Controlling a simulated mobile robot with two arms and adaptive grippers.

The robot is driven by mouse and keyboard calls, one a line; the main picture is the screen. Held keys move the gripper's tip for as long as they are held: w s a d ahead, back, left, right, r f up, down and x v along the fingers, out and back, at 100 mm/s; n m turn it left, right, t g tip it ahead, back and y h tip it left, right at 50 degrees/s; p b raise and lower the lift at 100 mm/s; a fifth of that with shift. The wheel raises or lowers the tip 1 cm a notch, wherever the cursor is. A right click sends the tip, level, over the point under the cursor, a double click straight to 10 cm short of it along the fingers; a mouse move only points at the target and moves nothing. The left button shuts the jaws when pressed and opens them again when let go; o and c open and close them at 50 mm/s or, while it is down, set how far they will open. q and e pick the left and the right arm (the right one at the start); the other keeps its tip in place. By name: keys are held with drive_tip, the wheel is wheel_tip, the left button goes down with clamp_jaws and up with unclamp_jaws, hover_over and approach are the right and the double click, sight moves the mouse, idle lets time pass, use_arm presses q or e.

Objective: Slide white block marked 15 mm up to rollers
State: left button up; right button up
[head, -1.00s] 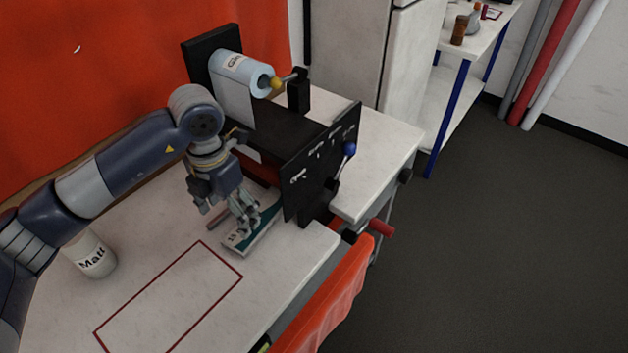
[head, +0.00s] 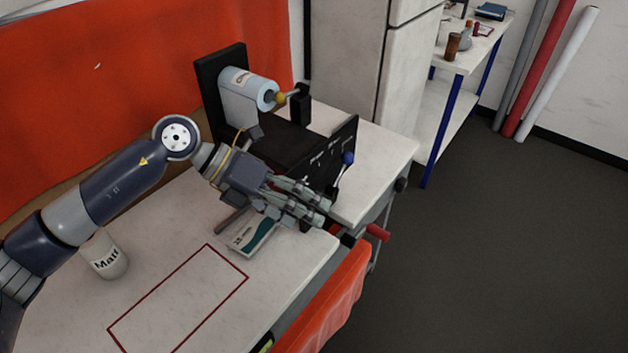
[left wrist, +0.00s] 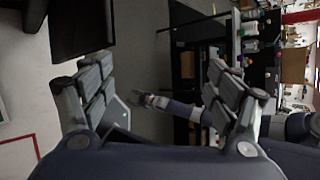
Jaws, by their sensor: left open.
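The white block (head: 241,242), with a teal part and a marking that looks like 15 mm, lies on the white table in front of the black machine (head: 275,143). Its far end is partly covered by my left gripper (head: 322,212). That gripper is above the table and points right, past the block and across the machine's front panel. It is open and empty, its fingers wide apart in the left wrist view (left wrist: 160,95). The rollers are not clearly visible. An arm that seems to be my right one shows in the left wrist view, its gripper (left wrist: 140,97) too small to read.
A white jar (head: 106,257) stands at the left. A red outlined rectangle (head: 180,300) on the table is empty. A light blue film roll (head: 248,90) sits on the machine. A blue-knobbed lever (head: 347,160) is close to my left gripper. A grey bar (head: 232,221) lies beside the block.

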use_arm(q)
wheel_tip(320, 180, up, 6)
drive_tip(key=w+d+n+t+h, duration=0.1)
drive_tip(key=d+h, duration=0.1)
drive_tip(key=h, duration=0.1)
drive_tip(key=shift+d+n+h+p, duration=0.15)
drive_tip(key=shift+n+h+p, duration=0.15)
drive_tip(key=shift+h+p, duration=0.15)
use_arm(e)
drive_tip(key=shift+s+r, duration=0.5)
drive_tip(key=shift+r, duration=0.05)
drive_tip(key=shift+s+d, duration=0.1)
